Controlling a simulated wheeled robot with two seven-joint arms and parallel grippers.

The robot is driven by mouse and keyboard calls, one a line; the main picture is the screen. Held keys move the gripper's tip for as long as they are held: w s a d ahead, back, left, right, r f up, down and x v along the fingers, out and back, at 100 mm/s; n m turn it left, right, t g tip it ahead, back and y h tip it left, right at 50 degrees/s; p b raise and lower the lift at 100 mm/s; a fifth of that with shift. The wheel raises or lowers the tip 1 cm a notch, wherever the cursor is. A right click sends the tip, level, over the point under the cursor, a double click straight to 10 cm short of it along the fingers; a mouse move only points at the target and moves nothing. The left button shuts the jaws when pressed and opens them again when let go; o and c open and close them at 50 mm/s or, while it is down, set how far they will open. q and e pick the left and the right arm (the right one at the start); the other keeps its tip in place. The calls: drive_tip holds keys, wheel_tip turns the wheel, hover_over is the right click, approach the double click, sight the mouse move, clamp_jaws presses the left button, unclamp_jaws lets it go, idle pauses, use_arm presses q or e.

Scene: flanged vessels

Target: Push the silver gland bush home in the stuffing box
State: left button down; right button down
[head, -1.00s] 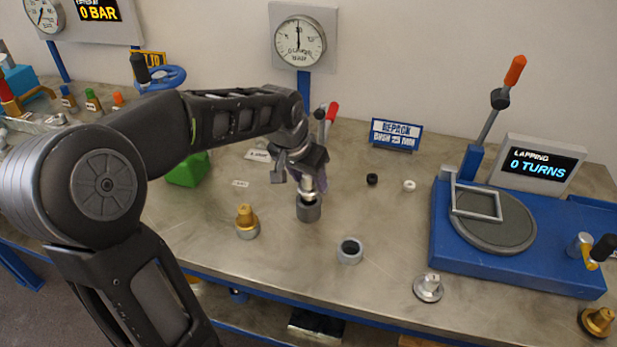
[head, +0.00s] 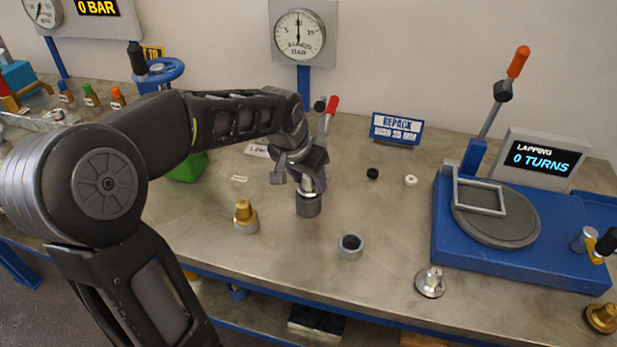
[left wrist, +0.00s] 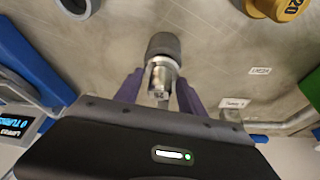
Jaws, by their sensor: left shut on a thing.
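The silver gland bush (head: 308,186) is between the fingers of my left gripper (head: 311,177), which is shut on it. The bush stands upright at the mouth of the dark grey stuffing box (head: 308,205) on the bench. In the left wrist view the silver bush (left wrist: 160,76) sits between the purple fingers (left wrist: 160,92), its far end meeting the dark stuffing box (left wrist: 163,45). How deep the bush sits inside is hidden. My right gripper is not in view.
A brass-topped fitting (head: 245,217) stands left of the box, and a grey open ring (head: 350,246) stands in front to the right. A silver flanged part (head: 431,282) and the blue lapping stand (head: 500,259) are farther right. A red-tipped lever (head: 331,106) rises behind my gripper.

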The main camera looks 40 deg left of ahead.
sight(306, 177)
use_arm(q)
drive_tip(key=shift+f+b, duration=0.5)
drive_tip(key=shift+f, duration=0.15)
drive_tip(key=c, duration=0.6)
unclamp_jaws()
drive_tip(key=shift+v, duration=4)
